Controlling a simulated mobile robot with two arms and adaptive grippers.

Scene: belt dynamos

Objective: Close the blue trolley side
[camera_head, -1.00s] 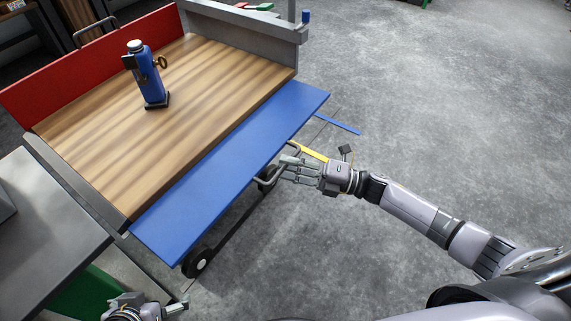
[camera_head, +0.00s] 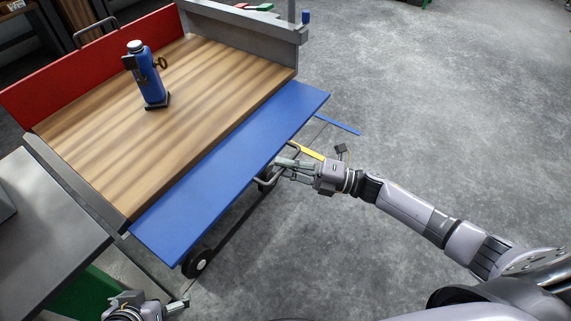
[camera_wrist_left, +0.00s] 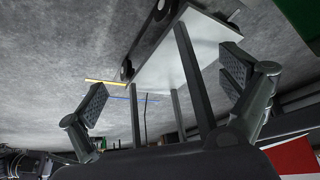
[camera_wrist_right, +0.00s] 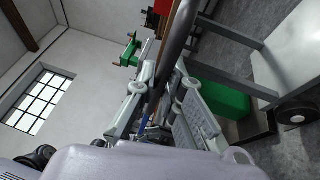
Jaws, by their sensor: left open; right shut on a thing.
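The blue trolley side (camera_head: 232,170) is folded down, sticking outward from the near edge of the wooden deck (camera_head: 165,90). A grey bar handle (camera_head: 265,182) sits at its outer edge. My right gripper (camera_head: 281,166) is shut on this handle, and in the right wrist view a dark bar (camera_wrist_right: 176,50) runs between its fingers (camera_wrist_right: 160,100). The fingertips are partly hidden at the panel's edge. My left gripper (camera_head: 172,306) is at the bottom left, below the trolley, apart from the panel. In the left wrist view its fingers (camera_wrist_left: 168,100) are spread and empty.
A blue dynamo-like device (camera_head: 150,85) stands on the deck. The red side (camera_head: 75,62) is upright at the back left. A grey table (camera_head: 45,235) stands at the left, close to the trolley. A wheel (camera_head: 197,262) shows below the panel. The floor at right is clear.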

